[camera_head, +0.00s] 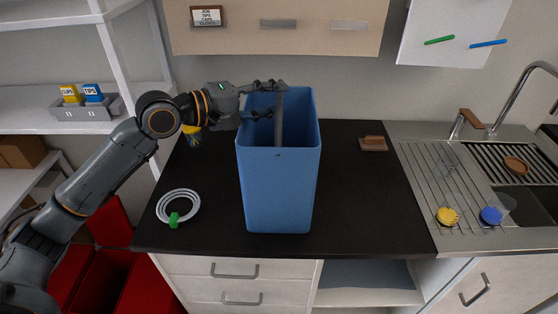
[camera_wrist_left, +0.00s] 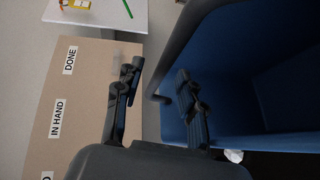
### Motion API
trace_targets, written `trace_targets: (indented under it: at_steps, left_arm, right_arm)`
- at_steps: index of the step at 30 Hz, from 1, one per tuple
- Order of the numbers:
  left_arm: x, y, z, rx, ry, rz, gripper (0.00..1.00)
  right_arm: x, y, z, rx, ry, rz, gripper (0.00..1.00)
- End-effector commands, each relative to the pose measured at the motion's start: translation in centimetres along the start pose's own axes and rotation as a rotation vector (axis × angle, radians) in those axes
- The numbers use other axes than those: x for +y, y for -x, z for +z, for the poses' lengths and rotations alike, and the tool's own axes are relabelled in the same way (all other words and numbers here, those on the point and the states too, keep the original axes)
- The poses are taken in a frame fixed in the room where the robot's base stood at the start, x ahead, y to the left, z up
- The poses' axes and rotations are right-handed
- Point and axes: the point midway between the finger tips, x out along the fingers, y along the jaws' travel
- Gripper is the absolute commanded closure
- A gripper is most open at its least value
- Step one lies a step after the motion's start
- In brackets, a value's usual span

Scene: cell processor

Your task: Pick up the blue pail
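The blue pail (camera_head: 279,190) stands upright on the black countertop, a tall open bin with its rim near my left gripper. A grey bar, apparently its handle (camera_head: 279,130), shows upright at its mouth. My left gripper (camera_head: 274,100) is at the pail's top left, with its two fingers apart and reaching toward the bar. In the left wrist view the fingers (camera_wrist_left: 160,70) are spread, and the dark handle (camera_wrist_left: 172,62) passes close to the gap between them. The pail's blue wall (camera_wrist_left: 250,60) fills the right side there. Whether a finger touches the bar is unclear. My right gripper is not in view.
A coiled pale hose (camera_head: 178,206) with a green piece lies left of the pail. A brown block (camera_head: 373,144) lies to its right. The sink (camera_head: 520,195) is at far right, with yellow and blue round things on its drainboard. The counter right of the pail is mostly clear.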

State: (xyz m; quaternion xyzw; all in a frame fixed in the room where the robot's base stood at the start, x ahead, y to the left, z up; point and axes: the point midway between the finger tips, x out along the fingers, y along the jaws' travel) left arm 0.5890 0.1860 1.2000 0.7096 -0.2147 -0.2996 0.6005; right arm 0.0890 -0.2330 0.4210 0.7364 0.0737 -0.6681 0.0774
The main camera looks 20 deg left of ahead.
Motion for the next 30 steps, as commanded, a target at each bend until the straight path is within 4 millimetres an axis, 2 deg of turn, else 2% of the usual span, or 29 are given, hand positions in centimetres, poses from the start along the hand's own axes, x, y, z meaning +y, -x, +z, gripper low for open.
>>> trace_targets:
  at_steps: [4, 12, 18, 30]
  left_arm:
    - [0.2, -1.5, 0.0, 0.0, 0.0, 0.002, 0.61]
    - [0.1, -1.7, 0.0, 0.001, -0.002, 0.001, 0.63]
    - [0.1, -1.7, 0.0, 0.001, -0.001, 0.001, 1.0]
    - [0.1, -1.7, -0.1, 0.001, -0.002, 0.003, 1.0]
  right_arm:
    - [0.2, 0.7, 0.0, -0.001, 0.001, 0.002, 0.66]
    - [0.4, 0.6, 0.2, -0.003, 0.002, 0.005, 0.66]
    - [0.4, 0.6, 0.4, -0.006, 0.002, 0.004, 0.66]
    - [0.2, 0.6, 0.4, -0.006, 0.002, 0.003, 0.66]
